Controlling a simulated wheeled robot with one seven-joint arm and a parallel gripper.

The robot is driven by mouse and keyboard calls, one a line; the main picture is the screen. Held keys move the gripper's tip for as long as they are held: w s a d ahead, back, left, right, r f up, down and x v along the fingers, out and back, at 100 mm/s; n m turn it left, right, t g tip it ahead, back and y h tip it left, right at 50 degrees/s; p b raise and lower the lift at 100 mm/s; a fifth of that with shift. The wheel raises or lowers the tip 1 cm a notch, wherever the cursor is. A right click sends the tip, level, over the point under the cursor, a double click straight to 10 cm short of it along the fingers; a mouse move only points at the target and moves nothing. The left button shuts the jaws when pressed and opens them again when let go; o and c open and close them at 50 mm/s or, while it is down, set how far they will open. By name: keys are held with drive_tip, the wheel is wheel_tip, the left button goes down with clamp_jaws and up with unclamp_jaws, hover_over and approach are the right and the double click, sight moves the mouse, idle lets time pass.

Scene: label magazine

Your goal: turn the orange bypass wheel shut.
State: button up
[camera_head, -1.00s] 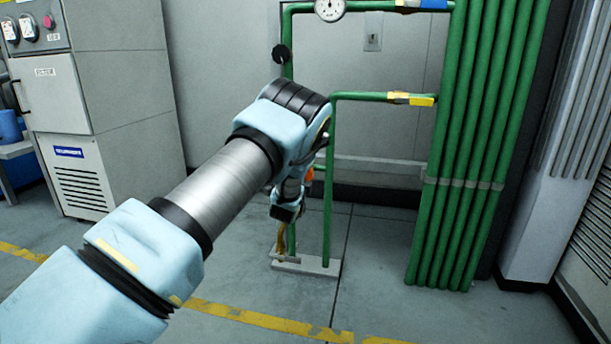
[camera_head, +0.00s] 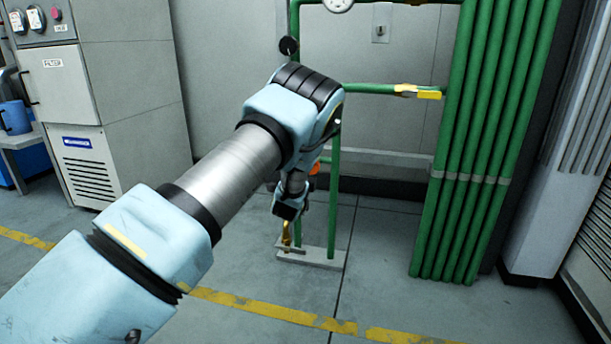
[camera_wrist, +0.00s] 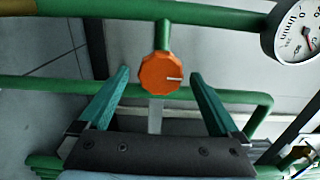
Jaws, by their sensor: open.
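The orange bypass wheel (camera_wrist: 161,74) is a faceted knob on a short green stem below a green pipe in the wrist view. A white mark on its face points to the right. My gripper (camera_wrist: 160,76) is open, with one teal finger on each side of the wheel. Gaps show between both fingers and the wheel, and I cannot tell how deep it lies between them. In the head view only a sliver of the orange wheel (camera_head: 315,168) shows; my arm hides the rest.
Green pipes (camera_head: 480,140) stand to the right of my arm in the head view. A round dial gauge (camera_wrist: 297,30) sits at the upper right in the wrist view. A grey cabinet (camera_head: 120,120) stands at the left. The floor in front is clear.

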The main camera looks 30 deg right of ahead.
drive_tip(key=p+v, duration=0.2)
drive_tip(key=v, duration=0.6)
drive_tip(key=shift+a, duration=0.1)
drive_tip(key=w+a+r+n+g+y+p, duration=0.15)
drive_tip(key=a+n+y, duration=0.45)
drive_tip(key=a, duration=0.6)
drive_tip(key=w+a+r+n+g+y, duration=0.25)
drive_tip(key=a+n, duration=0.55)
drive_tip(key=a, duration=0.4)
drive_tip(key=s+a+r+n+g+y, duration=0.1)
drive_tip(key=s+a+r+n+g, duration=0.1)
drive_tip(key=s+a+n, duration=0.4)
drive_tip(key=s+a+r+n+g+y, duration=0.1)
drive_tip(key=s+a+r+n+g, duration=0.15)
drive_tip(key=s+a, duration=0.65)
drive_tip(key=s+a+r+n+g+y, duration=0.25)
drive_tip(key=s+a, duration=0.35)
drive_tip(key=s, duration=0.3)
wheel_tip(320, 180, up, 38)
drive_tip(key=h+p, duration=0.1)
drive_tip(key=p, duration=3.7)
drive_tip(key=shift+n+g+p, duration=0.3)
drive_tip(key=shift+p, duration=0.1)
drive_tip(key=shift+a+f, duration=0.1)
drive_tip(key=shift+a, duration=0.05)
drive_tip(key=shift+c, duration=0.3)
